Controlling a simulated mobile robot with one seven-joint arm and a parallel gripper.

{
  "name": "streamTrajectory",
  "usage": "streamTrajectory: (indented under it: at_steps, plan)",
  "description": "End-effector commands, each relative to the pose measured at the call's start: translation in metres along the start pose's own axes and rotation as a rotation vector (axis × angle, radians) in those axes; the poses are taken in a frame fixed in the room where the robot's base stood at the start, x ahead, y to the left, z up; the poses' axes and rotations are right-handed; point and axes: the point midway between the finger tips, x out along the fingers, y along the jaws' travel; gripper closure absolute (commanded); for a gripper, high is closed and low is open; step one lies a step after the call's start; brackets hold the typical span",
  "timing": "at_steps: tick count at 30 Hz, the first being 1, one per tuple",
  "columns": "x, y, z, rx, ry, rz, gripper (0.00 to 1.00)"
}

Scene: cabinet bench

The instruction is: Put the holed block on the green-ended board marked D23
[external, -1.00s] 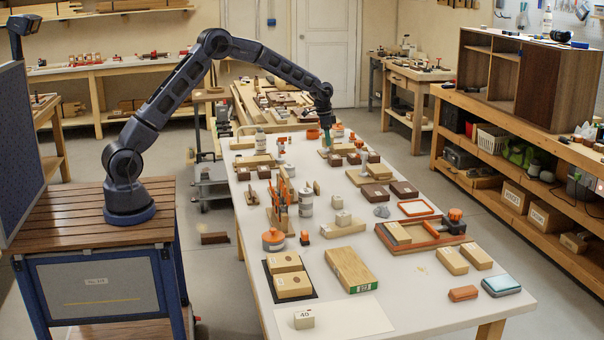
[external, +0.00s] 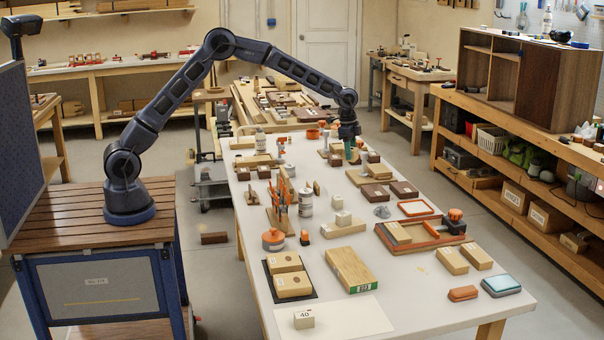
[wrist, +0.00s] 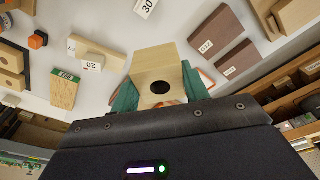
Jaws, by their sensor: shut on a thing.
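My gripper (external: 350,156) is over the far half of the white bench, with its teal fingers pointing down. In the wrist view, the fingers are on both sides of a pale wooden block with a dark round hole (wrist: 157,62), and the gripper is shut on it. In the external view the held block is hard to make out. The green-ended board (external: 350,268) lies flat near the front of the bench, well apart from my gripper. It also shows in the wrist view (wrist: 64,92). The mark on its green end is too small to read surely.
Two pale blocks with dark round marks (external: 287,263) lie on a black mat left of the board. A small block on a pale base (external: 343,222), dark brown blocks (external: 376,195) and an orange-framed tray (external: 432,243) stand between or beside. The board's top looks clear.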

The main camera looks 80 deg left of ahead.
Motion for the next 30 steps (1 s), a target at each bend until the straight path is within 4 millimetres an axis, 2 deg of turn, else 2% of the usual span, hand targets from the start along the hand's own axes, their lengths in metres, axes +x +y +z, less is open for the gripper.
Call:
streamTrajectory:
  at_steps: [1, 6, 15, 24, 30]
  plan:
    - [0.002, 0.019, -0.014, 0.041, -0.001, 0.007, 0.77]
    - [0.005, 0.083, -0.054, 0.181, -0.003, 0.028, 0.77]
    - [0.007, 0.202, -0.110, 0.427, -0.004, 0.063, 0.77]
    - [0.005, 0.328, -0.149, 0.675, 0.000, 0.094, 0.77]
    - [0.002, 0.397, -0.161, 0.810, 0.003, 0.110, 0.77]
